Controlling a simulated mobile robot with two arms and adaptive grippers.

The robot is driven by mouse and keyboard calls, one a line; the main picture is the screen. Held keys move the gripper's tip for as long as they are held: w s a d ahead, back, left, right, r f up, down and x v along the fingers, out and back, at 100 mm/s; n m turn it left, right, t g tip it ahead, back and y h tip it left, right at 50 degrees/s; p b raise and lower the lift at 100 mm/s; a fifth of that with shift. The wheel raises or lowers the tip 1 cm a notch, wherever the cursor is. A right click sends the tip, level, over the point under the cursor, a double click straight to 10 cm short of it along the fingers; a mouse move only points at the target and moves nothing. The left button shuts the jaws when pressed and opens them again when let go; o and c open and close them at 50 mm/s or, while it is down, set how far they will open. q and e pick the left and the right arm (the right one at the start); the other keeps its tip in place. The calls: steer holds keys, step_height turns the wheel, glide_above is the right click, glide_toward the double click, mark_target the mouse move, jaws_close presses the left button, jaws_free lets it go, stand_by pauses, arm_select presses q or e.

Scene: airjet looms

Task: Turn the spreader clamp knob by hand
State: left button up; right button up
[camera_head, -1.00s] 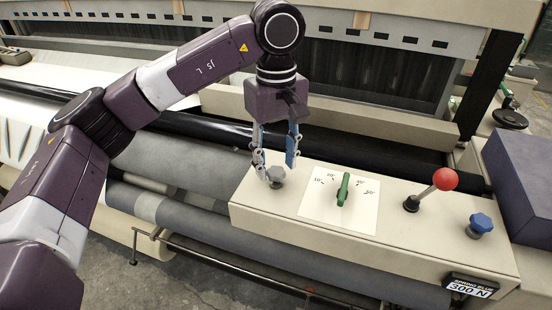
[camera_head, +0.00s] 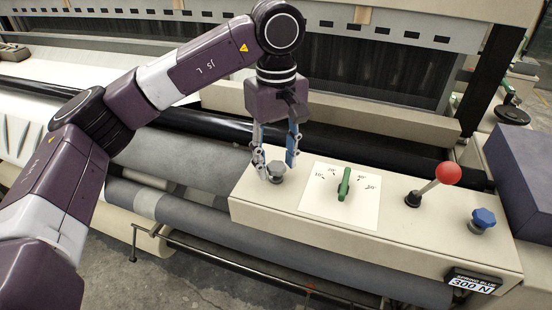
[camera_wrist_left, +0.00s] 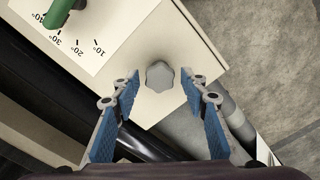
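A grey lobed knob (camera_head: 276,172) stands on the left end of the beige control box (camera_head: 420,245). It shows whole in the left wrist view (camera_wrist_left: 160,76). Which knob is the spreader clamp knob is not labelled legibly; a blue lobed knob (camera_head: 482,220) stands at the right end. My left gripper (camera_head: 276,168) points down over the grey knob. In the left wrist view its open fingers (camera_wrist_left: 160,86) lie on either side of the knob, with visible gaps on both sides. My right gripper is not in view.
A green pointer handle (camera_head: 344,184) sits on a white scale plate (camera_head: 322,205). A red-balled lever (camera_head: 447,175) stands between it and the blue knob. A "300 N" label (camera_head: 473,283) is on the box front. Rollers (camera_head: 190,205) run beside the box.

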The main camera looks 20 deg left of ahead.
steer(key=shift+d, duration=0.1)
arm_select(q)
steer(key=shift+r+p, duration=0.4)
steer(key=shift+r, duration=0.15)
steer(key=shift+r+p, duration=0.3)
steer(key=shift+r, duration=0.2)
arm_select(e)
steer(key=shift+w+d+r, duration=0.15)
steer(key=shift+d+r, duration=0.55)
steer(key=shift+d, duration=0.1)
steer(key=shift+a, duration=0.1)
